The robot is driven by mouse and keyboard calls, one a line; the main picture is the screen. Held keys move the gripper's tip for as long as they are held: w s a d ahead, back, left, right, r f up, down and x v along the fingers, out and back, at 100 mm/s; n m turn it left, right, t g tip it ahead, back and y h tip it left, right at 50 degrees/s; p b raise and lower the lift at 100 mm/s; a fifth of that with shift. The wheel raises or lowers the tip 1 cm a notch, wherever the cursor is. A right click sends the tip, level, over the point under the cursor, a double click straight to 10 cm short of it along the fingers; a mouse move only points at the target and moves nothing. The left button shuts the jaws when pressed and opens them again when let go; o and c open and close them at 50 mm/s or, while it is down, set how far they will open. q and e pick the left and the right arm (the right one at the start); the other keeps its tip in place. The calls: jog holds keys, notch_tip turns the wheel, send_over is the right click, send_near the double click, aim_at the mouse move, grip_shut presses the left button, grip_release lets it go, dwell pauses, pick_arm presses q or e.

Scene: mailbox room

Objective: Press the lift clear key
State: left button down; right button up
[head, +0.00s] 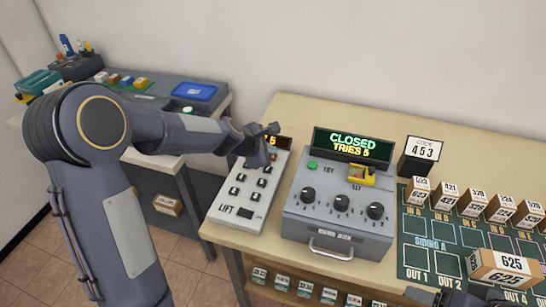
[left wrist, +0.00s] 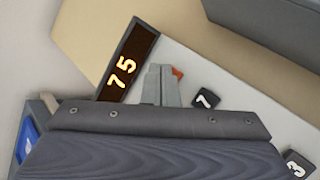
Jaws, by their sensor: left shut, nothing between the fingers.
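The lift panel (head: 232,208) is a light grey sloped box marked LIFT, with dark numbered keys, left of the code box. Its dark display (left wrist: 126,62) reads 75 in the left wrist view; the head view shows only part of it. My left gripper (head: 264,140) is shut and empty over the upper part of the panel, by the display.
The grey code box (head: 337,222) with knobs and a CLOSED, TRIES 5 display stands to the right. Farther right are a green siding board (head: 415,262), several numbered blocks and a 453 code card (head: 423,149). A side desk (head: 150,137) stands at left.

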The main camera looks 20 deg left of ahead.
pick_arm(q)
jog(key=shift+f+b, duration=0.35)
jog(key=shift+f, duration=0.1)
dwell(0.4)
dwell(0.3)
jog(key=shift+r+p, duration=0.85)
jog(key=shift+r, duration=0.1)
notch_tip(320, 180, up, 5)
jog(key=p, duration=0.5)
dwell(0.4)
